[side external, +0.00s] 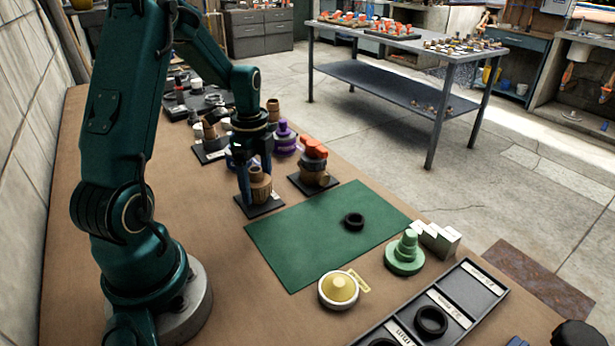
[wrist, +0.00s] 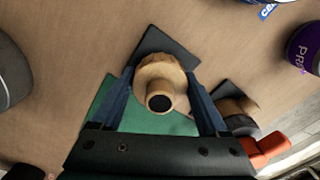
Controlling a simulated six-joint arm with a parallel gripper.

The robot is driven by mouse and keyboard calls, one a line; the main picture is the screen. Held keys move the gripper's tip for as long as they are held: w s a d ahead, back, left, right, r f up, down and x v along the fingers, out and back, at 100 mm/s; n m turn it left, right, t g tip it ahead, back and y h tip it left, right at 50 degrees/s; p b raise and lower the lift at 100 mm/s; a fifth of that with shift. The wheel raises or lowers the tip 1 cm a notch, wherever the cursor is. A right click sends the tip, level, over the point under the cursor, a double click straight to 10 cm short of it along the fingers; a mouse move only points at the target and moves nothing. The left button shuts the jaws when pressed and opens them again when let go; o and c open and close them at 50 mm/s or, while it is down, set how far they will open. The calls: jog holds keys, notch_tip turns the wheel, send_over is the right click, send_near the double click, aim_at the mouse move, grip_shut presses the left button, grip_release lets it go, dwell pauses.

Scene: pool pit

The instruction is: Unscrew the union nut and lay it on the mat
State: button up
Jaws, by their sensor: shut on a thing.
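The tan union nut (side external: 261,190) is a wide ribbed collar on a brown fitting. The fitting stands upright on a small black base plate (side external: 270,207) beside the mat. My gripper (side external: 256,187) points down over the fitting, with one finger on each side, shut on the nut. In the wrist view the nut (wrist: 156,66) sits between the two blue fingertips, and the pipe end with a dark bore (wrist: 160,102) points toward the camera. The green mat (side external: 300,240) lies right of the fitting, with a black ring (side external: 353,221) on it. The nut's threads are hidden.
A fitting with an orange-red handle (side external: 314,150) stands close to the right of my gripper. Purple (side external: 284,137) and other fittings stand behind. A yellow-topped disc (side external: 339,288), a green stepped piece (side external: 405,253) and a dark tray (side external: 470,290) border the mat. Most of the mat is clear.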

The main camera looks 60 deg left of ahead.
aim_at(255, 169)
jog(key=n, duration=0.3)
jog(key=shift+r, duration=3.5)
